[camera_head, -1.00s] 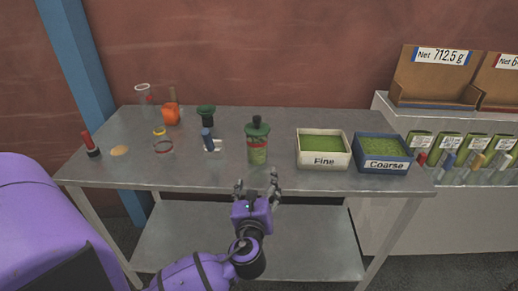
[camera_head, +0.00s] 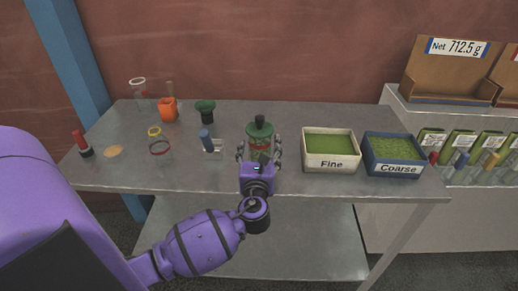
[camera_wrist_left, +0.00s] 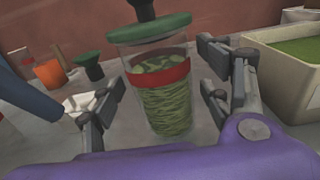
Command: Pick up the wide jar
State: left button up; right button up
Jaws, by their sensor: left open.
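The wide jar (camera_head: 259,131) is clear glass with a green lid and dark knob. It stands upright on the metal table, and in the left wrist view the jar (camera_wrist_left: 163,105) shows a red band and green leafy contents. My left gripper (camera_head: 259,150) is at the jar's near side, with one finger on either side of it. In the left wrist view the gripper (camera_wrist_left: 160,88) is open, with the jar between its fingers. A gap shows on the right side; contact on the left is unclear. My right gripper is not in view.
The Fine tray (camera_head: 331,166) and the Coarse tray (camera_head: 393,171) stand to the right. A blue-handled tool on a white rest (camera_head: 208,142) and a green funnel (camera_head: 205,107) stand to the left. An orange cup (camera_head: 167,108) and clear jars are farther left. The table front is clear.

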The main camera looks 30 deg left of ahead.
pick_arm(q)
jog(key=shift+x, duration=1.15)
jog(key=shift+d, duration=0.1)
jog(key=c, duration=1.2)
jog(key=shift+c, duration=0.2)
jog(key=shift+r, duration=0.15)
